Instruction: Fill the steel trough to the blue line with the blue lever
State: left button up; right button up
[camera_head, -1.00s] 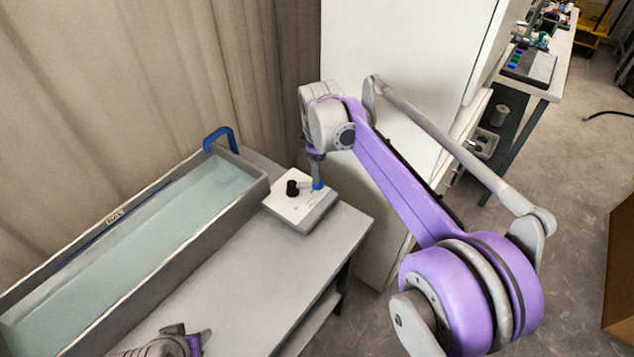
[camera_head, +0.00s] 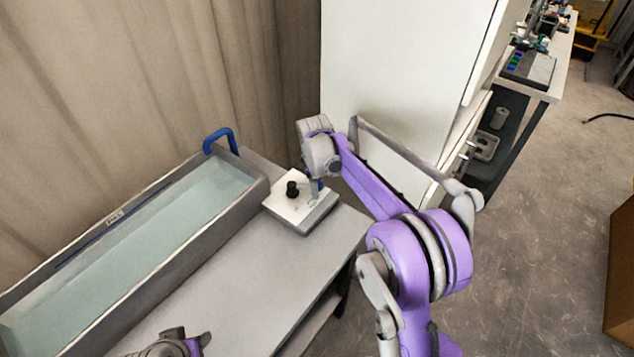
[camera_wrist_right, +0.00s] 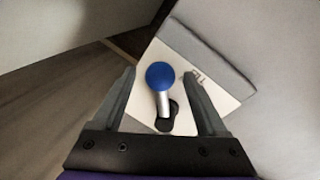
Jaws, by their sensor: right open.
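The steel trough (camera_head: 150,270) stands at the left with pale water (camera_head: 130,260) in it. A blue line (camera_head: 90,243) runs along its far inner wall, close above the water's edge. The blue lever (camera_wrist_right: 162,92), a blue knob on a metal stem, rises from the white control box (camera_head: 298,212). In the right wrist view it stands between the spread fingers of my right gripper (camera_wrist_right: 160,98), with gaps on both sides. In the head view my right wrist mostly hides it. My left gripper (camera_head: 185,342) shows only partly at the bottom edge; its jaw opening is unclear.
A blue curved spout (camera_head: 220,138) is at the trough's far end. A white cabinet (camera_head: 395,70) rises close behind my right arm. The grey bench top (camera_head: 235,280) is clear in front of the box.

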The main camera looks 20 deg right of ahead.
jog(key=shift+f, duration=0.1)
grip_shut()
dwell(0.4)
dwell(1.0)
